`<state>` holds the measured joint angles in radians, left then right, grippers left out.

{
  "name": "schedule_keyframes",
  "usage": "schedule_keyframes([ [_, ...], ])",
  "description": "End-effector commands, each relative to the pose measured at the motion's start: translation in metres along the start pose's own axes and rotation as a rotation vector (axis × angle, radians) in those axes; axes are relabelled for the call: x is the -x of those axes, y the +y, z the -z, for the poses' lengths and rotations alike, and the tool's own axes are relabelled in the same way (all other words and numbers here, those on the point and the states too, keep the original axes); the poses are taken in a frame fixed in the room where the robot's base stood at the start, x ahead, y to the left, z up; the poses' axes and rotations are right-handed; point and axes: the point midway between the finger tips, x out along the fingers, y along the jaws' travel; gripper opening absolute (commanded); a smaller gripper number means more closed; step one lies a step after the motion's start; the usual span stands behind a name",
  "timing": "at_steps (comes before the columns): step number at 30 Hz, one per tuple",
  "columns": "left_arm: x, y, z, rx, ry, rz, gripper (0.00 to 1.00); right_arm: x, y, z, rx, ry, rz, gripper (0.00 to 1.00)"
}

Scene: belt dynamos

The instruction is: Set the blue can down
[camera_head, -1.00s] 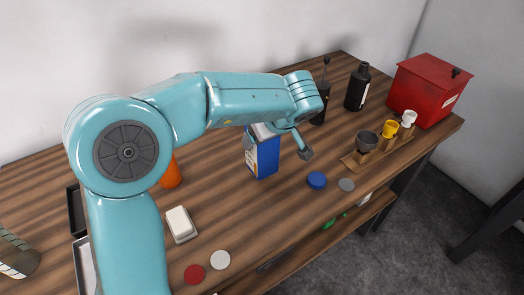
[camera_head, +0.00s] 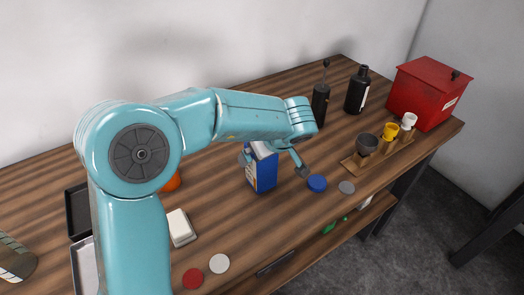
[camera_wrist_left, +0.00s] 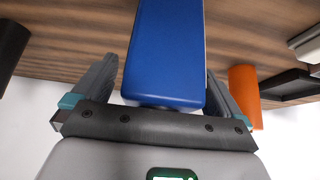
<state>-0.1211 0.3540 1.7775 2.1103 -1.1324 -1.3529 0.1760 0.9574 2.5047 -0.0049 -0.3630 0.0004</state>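The blue can (camera_head: 263,174), box-shaped with a pale top and pale side label, is upright near the middle of the wooden table. My left gripper (camera_head: 272,163) reaches down around it from above. In the left wrist view the blue can (camera_wrist_left: 165,55) fills the space between the two grey fingers (camera_wrist_left: 162,75). The gripper appears shut on it, though finger contact is hard to see. I cannot tell whether the can's base touches the table (camera_head: 225,210). My right gripper is not in view.
A blue disc (camera_head: 317,183) and a grey disc (camera_head: 346,187) lie to the right. An orange cylinder (camera_head: 173,182) and a white block (camera_head: 181,227) are to the left. Black bottles (camera_head: 357,90) and a red box (camera_head: 427,92) stand at the back right.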

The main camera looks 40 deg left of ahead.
Motion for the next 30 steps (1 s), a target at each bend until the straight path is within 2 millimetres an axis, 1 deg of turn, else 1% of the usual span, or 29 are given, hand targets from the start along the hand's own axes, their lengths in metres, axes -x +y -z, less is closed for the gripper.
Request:
schedule_keyframes([
  [3,0.002,0.001,0.001,0.002,0.000,-0.003,1.00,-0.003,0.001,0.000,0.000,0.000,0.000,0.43],
  [5,0.012,0.001,0.002,0.001,0.000,-0.004,1.00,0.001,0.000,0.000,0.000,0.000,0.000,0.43],
  [8,0.032,0.001,0.003,0.001,0.001,-0.006,1.00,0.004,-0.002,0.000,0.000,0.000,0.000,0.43],
  [12,0.066,0.001,0.003,0.000,0.002,-0.007,1.00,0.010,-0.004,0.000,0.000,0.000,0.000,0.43],
  [15,0.088,0.001,0.003,0.000,0.001,-0.006,1.00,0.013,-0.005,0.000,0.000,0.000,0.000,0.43],
  [18,0.105,0.001,0.002,-0.001,0.001,-0.003,1.00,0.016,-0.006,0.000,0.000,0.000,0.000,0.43],
  [21,0.116,0.001,0.002,0.000,0.000,-0.002,1.00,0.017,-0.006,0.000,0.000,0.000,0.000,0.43],
  [24,0.122,0.001,0.002,0.001,0.000,-0.001,1.00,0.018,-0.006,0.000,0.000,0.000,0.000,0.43],
  [30,0.123,0.000,0.002,0.000,0.000,0.000,1.00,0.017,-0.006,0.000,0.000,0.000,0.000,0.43],
])
